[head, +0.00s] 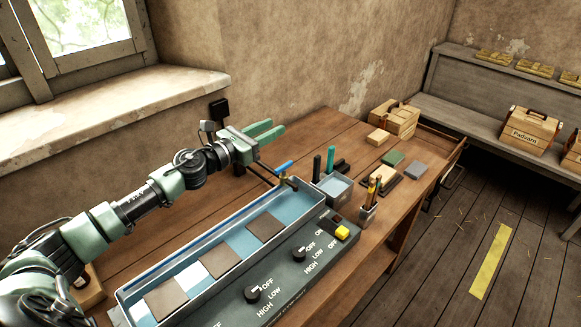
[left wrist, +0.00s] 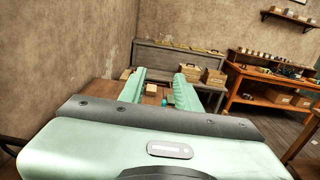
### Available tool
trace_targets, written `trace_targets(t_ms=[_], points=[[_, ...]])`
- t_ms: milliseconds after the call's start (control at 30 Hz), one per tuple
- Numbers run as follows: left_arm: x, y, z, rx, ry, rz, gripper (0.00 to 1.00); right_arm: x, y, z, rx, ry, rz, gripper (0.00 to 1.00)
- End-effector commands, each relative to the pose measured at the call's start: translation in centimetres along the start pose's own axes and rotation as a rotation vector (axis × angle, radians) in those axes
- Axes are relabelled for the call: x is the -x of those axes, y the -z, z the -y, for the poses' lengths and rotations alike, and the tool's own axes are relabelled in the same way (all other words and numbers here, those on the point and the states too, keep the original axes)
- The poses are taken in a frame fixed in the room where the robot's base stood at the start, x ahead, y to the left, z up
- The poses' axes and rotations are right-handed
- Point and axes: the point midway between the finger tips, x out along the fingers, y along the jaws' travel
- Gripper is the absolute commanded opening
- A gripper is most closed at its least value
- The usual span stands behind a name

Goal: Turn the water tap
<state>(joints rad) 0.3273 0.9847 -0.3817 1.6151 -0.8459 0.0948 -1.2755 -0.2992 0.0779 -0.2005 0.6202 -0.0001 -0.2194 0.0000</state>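The water tap (head: 289,182) is a small brass fitting at the far end of the long tray, with a blue lever (head: 283,167) on top. My left gripper (head: 268,131) is above and behind the tap in the head view, apart from it. Its two green fingers are spread with nothing between them. The left wrist view also shows this gripper (left wrist: 158,78) open and pointing across the table. I cannot make out the tap in that view. My right gripper is in neither view.
The long blue-grey tray (head: 130,292) holds brown and pale plates. A control panel with knobs (head: 252,294) runs along its front. A small water container (head: 335,188) and a tool holder (head: 367,214) stand right of the tap. A wooden box (head: 396,117) is farther back.

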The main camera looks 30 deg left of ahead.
Motion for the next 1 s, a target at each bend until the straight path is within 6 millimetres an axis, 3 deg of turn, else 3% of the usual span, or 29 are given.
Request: trace_targets(t_ms=[33,167,533,767,1000], points=[[0.0,1.8,0.0,0.001,0.000,0.000,0.33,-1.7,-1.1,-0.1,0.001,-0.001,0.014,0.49],[0.0,4.4,0.0,0.001,-0.001,0.000,0.33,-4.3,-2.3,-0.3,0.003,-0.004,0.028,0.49],[0.0,14.1,0.0,0.001,-0.001,0.000,0.33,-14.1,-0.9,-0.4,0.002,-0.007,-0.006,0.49],[-0.2,15.5,0.0,0.001,-0.001,0.001,0.33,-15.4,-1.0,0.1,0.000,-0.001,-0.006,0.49],[-3.2,14.9,0.0,0.004,-0.001,0.004,0.33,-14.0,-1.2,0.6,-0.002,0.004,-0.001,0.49]])
